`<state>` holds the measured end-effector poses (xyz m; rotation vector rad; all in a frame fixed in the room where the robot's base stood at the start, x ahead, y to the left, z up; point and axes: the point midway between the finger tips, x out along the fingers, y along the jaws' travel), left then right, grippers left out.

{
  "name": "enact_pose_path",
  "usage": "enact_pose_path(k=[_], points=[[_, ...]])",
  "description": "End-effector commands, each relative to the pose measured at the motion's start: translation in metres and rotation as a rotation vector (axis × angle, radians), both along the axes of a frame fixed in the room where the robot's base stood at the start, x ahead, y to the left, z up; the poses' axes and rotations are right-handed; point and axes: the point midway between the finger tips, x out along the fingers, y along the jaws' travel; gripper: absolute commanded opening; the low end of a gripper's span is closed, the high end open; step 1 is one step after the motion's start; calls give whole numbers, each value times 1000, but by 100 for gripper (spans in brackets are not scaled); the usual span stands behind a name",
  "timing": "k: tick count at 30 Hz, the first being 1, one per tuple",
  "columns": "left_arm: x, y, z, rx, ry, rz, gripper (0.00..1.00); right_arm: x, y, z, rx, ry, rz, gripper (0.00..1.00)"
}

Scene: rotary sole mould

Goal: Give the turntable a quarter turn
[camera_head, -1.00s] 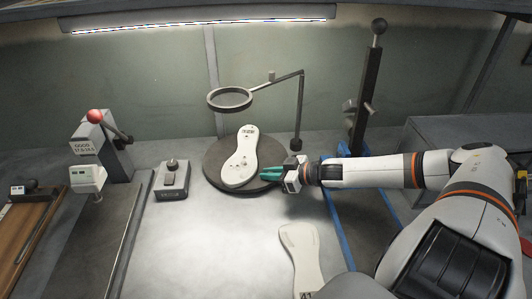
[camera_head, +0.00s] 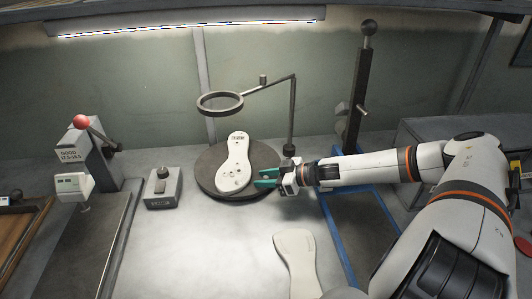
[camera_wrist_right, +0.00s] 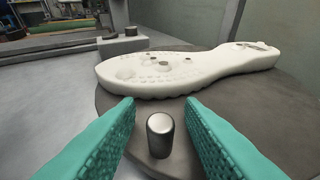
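The round dark turntable (camera_head: 208,183) stands on the bench with a white shoe sole (camera_head: 233,165) lying on it. In the right wrist view the turntable (camera_wrist_right: 270,118) fills the right side, with the sole (camera_wrist_right: 180,75) across it. A short metal peg (camera_wrist_right: 160,135) stands up near the turntable's edge. My right gripper (camera_head: 264,178) is at the turntable's right edge. Its teal fingers are open; in the wrist view the gripper (camera_wrist_right: 160,122) has one finger on each side of the peg, with gaps showing. My left gripper is out of view.
A ring magnifier (camera_head: 220,103) on a jointed arm hangs above the turntable. A small grey device (camera_head: 163,188) stands to its left, a red-knobbed gauge (camera_head: 80,122) farther left. A dark post (camera_head: 361,95) rises behind my right arm. Another sole (camera_head: 297,262) lies in front.

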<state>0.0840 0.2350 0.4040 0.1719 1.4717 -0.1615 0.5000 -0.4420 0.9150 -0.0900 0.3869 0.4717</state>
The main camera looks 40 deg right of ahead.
Motion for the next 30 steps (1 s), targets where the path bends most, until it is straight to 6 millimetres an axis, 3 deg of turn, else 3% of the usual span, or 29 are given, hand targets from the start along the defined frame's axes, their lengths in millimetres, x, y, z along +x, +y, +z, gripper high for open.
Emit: enact_pose_path(k=[11, 20, 21, 24, 30], points=[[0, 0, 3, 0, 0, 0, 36, -4, -2, 2, -1, 2, 1, 34], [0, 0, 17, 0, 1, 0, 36, -27, -14, 13, -3, 6, 0, 34], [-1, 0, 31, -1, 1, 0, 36, -35, -18, 22, -2, 11, 2, 34], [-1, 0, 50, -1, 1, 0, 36, -51, -27, 31, -4, 9, 0, 34], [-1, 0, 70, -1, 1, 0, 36, -82, -43, 42, -4, 4, 1, 34]])
